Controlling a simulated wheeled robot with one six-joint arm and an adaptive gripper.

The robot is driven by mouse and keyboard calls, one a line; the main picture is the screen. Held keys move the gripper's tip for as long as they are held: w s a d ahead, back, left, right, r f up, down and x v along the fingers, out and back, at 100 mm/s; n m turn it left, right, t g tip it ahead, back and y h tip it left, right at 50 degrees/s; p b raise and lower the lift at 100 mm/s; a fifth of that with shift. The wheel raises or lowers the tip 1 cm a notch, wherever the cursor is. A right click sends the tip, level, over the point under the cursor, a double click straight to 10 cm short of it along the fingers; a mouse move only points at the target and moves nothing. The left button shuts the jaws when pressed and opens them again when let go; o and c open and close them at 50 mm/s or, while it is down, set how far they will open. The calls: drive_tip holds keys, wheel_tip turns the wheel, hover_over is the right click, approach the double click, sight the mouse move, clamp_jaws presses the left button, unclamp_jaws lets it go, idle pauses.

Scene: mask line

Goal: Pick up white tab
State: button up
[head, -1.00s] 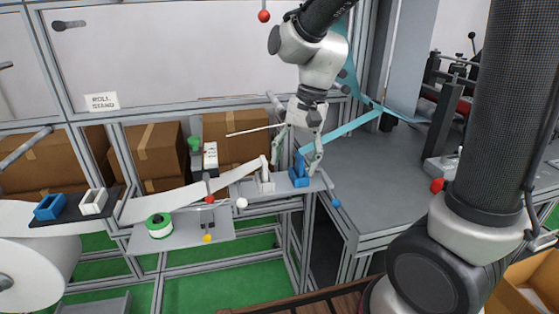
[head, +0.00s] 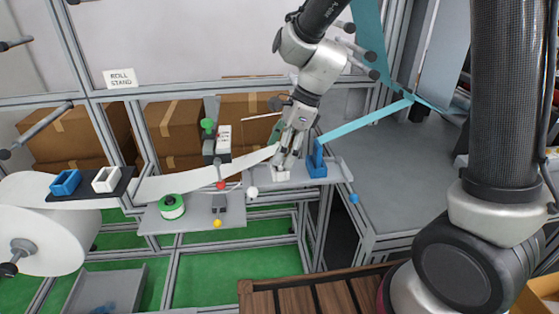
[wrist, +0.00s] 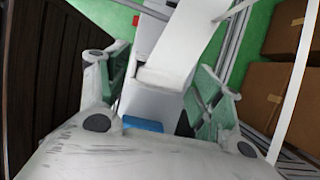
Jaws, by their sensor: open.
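The white tab is the end of a white strip, which shows in the head view (head: 262,156) running to a small white holder (head: 282,175) on a grey shelf. In the wrist view the white tab (wrist: 163,77) lies on the holder between my fingers. My gripper (head: 284,158) is over the white holder and hides much of it and the tab's end. In the wrist view my gripper (wrist: 165,88) is open, with a green-padded finger on each side of the tab. I cannot tell whether either finger touches it.
A blue holder (head: 317,168) with a blue strip (head: 365,120) stands close to the right of my gripper. A white roll (head: 50,240) is at the left. A green tape roll (head: 171,206) lies on a lower shelf (head: 237,213). Cardboard boxes (head: 175,125) stand behind.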

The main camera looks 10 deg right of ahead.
drive_tip(key=shift+a+f, duration=0.25)
drive_tip(key=shift+f, duration=0.35)
drive_tip(key=c, duration=1.1)
